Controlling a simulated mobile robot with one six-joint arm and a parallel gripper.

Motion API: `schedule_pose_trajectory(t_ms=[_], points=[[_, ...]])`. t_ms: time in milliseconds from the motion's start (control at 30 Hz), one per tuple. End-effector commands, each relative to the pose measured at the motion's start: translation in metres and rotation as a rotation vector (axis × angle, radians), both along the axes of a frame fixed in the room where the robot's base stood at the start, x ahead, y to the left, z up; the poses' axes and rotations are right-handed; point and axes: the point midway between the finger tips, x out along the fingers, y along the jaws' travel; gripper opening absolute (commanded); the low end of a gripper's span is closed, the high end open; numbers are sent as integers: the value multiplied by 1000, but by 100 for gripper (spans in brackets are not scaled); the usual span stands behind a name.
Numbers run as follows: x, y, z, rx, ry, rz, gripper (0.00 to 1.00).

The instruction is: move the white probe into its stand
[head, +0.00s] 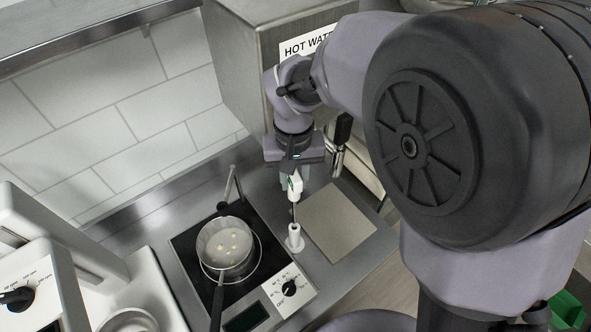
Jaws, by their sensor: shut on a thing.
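The white probe (295,184) has a white handle with a green mark and a thin dark shaft pointing down. My gripper (291,178) is shut on the handle and holds the probe close to upright. A small white stand (295,238) is on the counter directly below the probe in the head view. The shaft's lower end meets the top of the stand in the picture. I cannot tell from this view whether the tip is inside the stand or just above it.
A saucepan (224,250) with pale pieces stands on the black hotplate (187,244) to the left, beside a metal post (233,182). A flat grey plate (338,222) lies right of the stand. A steel hot water unit (238,75) stands behind. A white machine (35,265) is at far left.

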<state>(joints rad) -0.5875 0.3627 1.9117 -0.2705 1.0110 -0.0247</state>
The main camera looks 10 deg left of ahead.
Motion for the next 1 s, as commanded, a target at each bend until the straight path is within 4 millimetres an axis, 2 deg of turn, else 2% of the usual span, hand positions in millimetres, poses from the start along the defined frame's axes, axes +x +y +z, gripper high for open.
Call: schedule_pose_trajectory(t_ms=[1000], points=[[0,0,-37,0,1,0,0]])
